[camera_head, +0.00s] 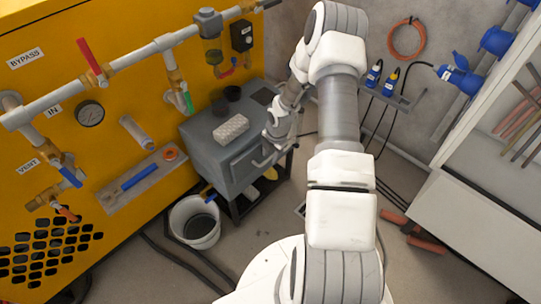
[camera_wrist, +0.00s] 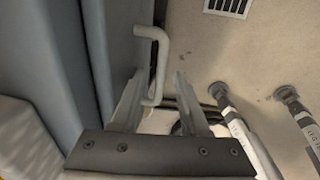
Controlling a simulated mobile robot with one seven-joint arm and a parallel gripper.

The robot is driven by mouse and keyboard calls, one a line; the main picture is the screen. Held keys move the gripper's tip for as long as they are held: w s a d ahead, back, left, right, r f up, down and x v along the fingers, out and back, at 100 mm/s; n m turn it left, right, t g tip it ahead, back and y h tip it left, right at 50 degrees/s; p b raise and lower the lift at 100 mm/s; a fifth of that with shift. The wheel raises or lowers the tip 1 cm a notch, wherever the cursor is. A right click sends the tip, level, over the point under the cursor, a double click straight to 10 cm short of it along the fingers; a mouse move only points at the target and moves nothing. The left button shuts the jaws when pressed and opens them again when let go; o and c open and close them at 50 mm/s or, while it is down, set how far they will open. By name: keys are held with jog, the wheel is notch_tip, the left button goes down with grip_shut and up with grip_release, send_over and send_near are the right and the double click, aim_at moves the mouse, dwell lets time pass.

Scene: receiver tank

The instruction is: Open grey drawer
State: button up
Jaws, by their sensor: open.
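The grey drawer (camera_head: 245,165) is in the front of a small grey cabinet (camera_head: 205,150) beside the yellow machine. Its front and blue-grey panels also fill the left of the wrist view (camera_wrist: 125,45). I cannot tell whether it stands slightly out. A pale bent bar handle (camera_wrist: 163,55) sticks out from the drawer front. My gripper (camera_wrist: 159,88) is open, with one finger on each side of the handle's lower part. Whether a finger touches the handle is not clear. In the head view my wrist is in front of the drawer and partly hides the handle.
A patterned light block (camera_head: 231,129) and dark cups (camera_head: 232,92) are on the cabinet top. A white bucket (camera_head: 195,222) stands on the floor at its left. Hoses lie on the floor nearby. A white bench (camera_head: 470,225) is at the right.

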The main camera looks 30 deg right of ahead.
grip_shut()
dwell(1.4)
